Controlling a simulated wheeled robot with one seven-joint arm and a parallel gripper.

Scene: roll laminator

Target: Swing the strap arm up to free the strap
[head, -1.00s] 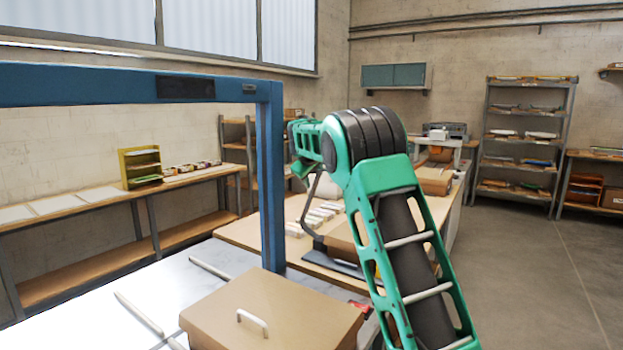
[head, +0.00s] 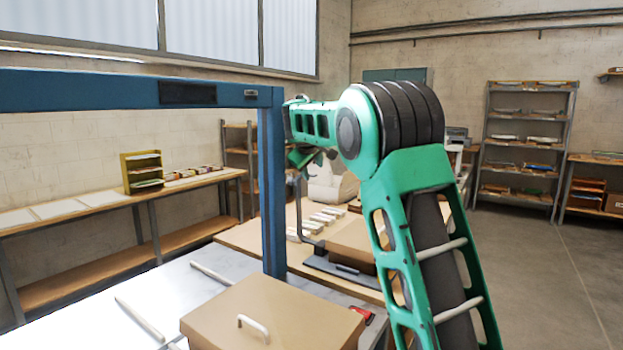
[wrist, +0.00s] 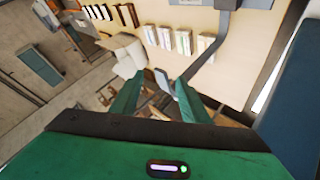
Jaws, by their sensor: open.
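A bent grey metal arm, which I take to be the strap arm (head: 300,212), rises from a dark base on the wooden table in the head view. In the wrist view this grey arm (wrist: 216,46) runs down from the top and bends toward my fingertips. My gripper (head: 303,158) is near the top of the arm in the head view. In the wrist view my gripper (wrist: 157,82) is open, with a small grey plate visible between its fingers. I cannot tell whether a finger touches the arm. I cannot make out the strap.
A blue frame (head: 271,185) stands just left of the grey arm. A brown lidded box (head: 290,310) is in front. Several pale bundles (head: 325,216) and a white roll (head: 330,185) lie on the table beyond. Open floor (head: 540,270) is at right.

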